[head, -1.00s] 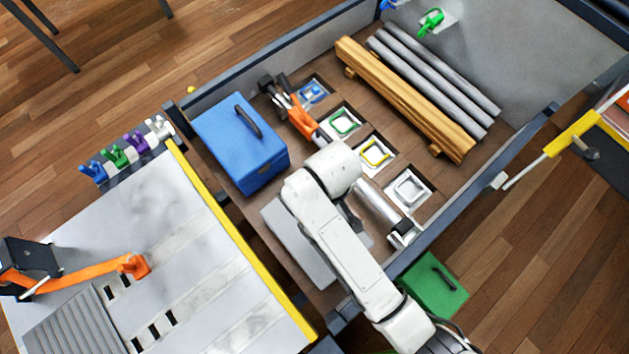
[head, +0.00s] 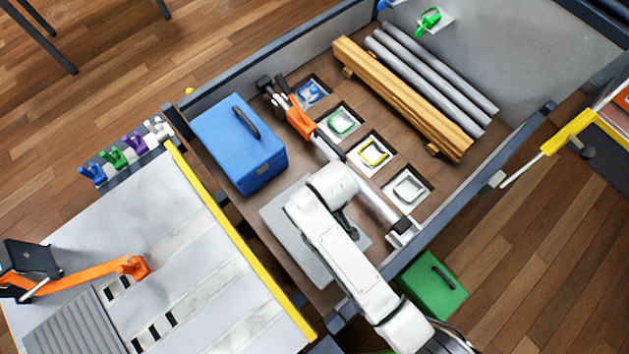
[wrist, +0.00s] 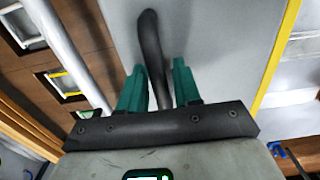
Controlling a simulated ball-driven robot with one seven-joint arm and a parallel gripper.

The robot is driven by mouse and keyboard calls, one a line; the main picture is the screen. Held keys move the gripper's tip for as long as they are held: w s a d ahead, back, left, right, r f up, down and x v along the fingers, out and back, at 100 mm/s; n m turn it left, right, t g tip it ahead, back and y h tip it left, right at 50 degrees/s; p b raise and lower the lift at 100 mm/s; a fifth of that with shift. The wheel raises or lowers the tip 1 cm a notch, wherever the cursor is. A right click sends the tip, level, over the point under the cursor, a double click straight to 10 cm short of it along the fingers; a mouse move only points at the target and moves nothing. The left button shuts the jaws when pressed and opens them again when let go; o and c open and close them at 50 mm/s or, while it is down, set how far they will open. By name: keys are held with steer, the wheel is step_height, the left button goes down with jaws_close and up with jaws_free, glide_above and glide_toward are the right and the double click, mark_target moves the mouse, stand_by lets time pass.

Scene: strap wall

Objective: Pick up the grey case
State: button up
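The grey case (head: 283,228) lies in the truck-like bed, below the blue case, and my arm covers much of it in the head view. In the wrist view its flat grey top (wrist: 222,40) fills the upper middle, with a dark curved handle (wrist: 151,45) on it. My gripper (wrist: 158,82) has its two teal fingers on either side of this handle. The fingers stand apart, and a gap shows between the handle and the right finger. In the head view the fingertips are hidden behind my arm.
A blue case (head: 240,145) stands close by. An orange-and-silver bar (head: 330,150) runs beside the grey case, along square holders with coloured straps. Timber (head: 400,95) and grey pipes (head: 435,85) lie farther back. A green case (head: 432,285) is outside the bed wall.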

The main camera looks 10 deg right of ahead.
jaws_close()
steer(key=shift+w+r, duration=0.1)
stand_by(1.0)
